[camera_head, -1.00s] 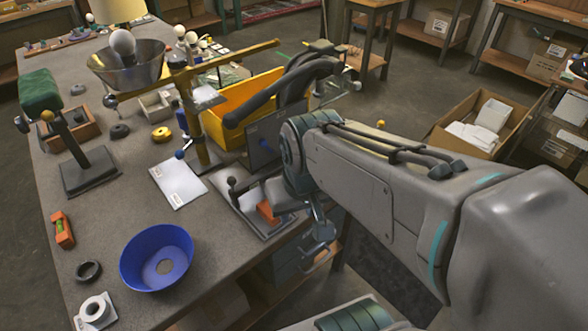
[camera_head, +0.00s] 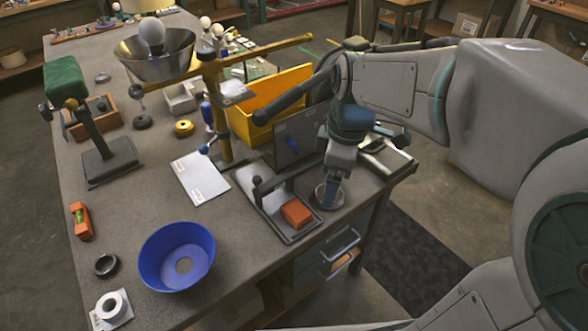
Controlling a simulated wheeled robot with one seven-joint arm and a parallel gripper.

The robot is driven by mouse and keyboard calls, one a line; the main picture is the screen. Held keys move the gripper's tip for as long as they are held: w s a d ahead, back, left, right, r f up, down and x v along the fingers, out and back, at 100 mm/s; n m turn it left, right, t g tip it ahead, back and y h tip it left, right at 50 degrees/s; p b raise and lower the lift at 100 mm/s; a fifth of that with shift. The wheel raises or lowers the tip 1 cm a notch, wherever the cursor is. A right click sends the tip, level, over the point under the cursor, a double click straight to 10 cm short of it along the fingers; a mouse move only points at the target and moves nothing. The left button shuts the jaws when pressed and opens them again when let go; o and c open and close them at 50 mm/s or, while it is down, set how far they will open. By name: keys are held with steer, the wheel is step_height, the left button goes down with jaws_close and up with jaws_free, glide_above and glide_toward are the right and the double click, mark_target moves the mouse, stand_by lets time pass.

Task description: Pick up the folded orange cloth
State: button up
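The folded orange cloth (camera_head: 296,213) is a small orange block shape on a grey tray (camera_head: 271,205) near the table's right front edge. My gripper (camera_head: 329,196) points down just to the right of the cloth, apart from it in the picture. Its tip is over or in a small round metal dish (camera_head: 340,197). The fingers are too small and dark to tell whether they are open or shut. The cloth is in full view.
A dark upright panel (camera_head: 298,140) stands behind the tray, with a yellow bin (camera_head: 275,95) beyond. A brass stand (camera_head: 215,110) and a white sheet (camera_head: 199,178) are to the left. A blue bowl (camera_head: 150,268) sits at front left. The table (camera_head: 225,232) is bare between bowl and tray.

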steer(key=w+a+f+n+g, duration=0.1)
steer(key=w+a+n, duration=0.35)
steer(key=n, duration=0.35)
steer(key=n+b, duration=0.1)
steer(key=n, duration=0.1)
glide_above(297, 210)
steer(key=w+d, duration=0.1)
steer(key=shift+g, duration=0.3)
step_height(297, 210, down, 9)
steer(key=shift+r, duration=0.15)
steer(key=shift+s+a+f, duration=0.15)
steer(key=shift+f, duration=0.75)
steer(key=shift+s+a+f, duration=0.1)
steer(key=shift+a+f, duration=0.05)
steer(key=shift+f, duration=0.75)
steer(key=shift+s+a+f, duration=0.15)
steer(key=shift+f, duration=0.75)
steer(key=c, duration=1.1)
